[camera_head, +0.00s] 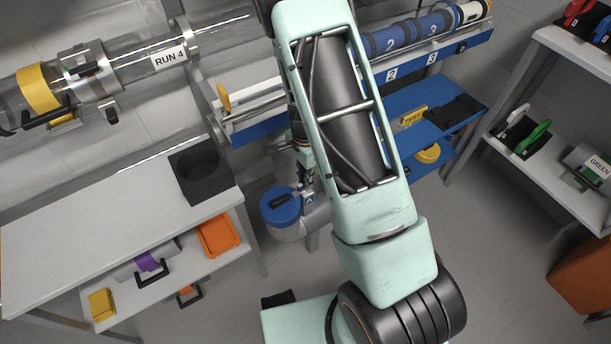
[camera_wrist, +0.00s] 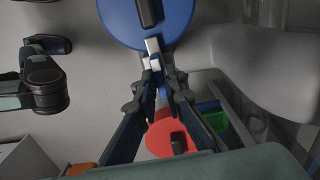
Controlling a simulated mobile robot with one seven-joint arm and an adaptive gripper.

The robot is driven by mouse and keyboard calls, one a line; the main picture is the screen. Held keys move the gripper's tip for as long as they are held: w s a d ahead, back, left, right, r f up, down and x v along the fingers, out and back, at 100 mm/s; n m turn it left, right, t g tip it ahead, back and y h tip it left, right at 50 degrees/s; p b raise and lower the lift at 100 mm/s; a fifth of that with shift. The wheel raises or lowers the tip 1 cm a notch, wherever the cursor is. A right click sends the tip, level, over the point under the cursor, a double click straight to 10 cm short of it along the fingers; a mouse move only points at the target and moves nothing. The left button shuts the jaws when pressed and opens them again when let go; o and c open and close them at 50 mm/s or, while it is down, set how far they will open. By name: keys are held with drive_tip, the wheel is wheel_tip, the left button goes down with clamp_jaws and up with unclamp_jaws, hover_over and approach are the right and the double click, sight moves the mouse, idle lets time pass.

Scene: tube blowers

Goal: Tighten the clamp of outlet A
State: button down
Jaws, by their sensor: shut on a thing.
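Outlet A has a round blue cap (camera_head: 282,206) with a black handle, beside a small blue "A" label (camera_head: 309,199) on a grey pipe. In the wrist view, the blue cap (camera_wrist: 135,15) fills the top. A small pale clamp lever (camera_wrist: 153,48) sticks out from the cap's lower edge. My gripper (camera_wrist: 159,82) has its fingertips close together at this lever and is shut on it. In the head view, my gripper (camera_head: 306,178) is small and partly hidden beside my arm, just above the outlet. The rest of the clamp is hidden.
A red cap (camera_wrist: 168,138) lies beyond my fingers in the wrist view. A white bench (camera_head: 90,215) with a black holder stands left. A clear tube marked "RUN 4" (camera_head: 169,58) runs above it. A blue shelf (camera_head: 440,115) stands behind my arm, and shelving (camera_head: 560,140) stands right.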

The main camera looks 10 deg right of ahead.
drive_tip(key=shift+m, duration=0.4)
drive_tip(key=c, duration=2)
unclamp_jaws()
wheel_tip(320, 180, up, 12)
drive_tip(key=shift+r, duration=0.1)
drive_tip(key=shift+w, duration=0.1)
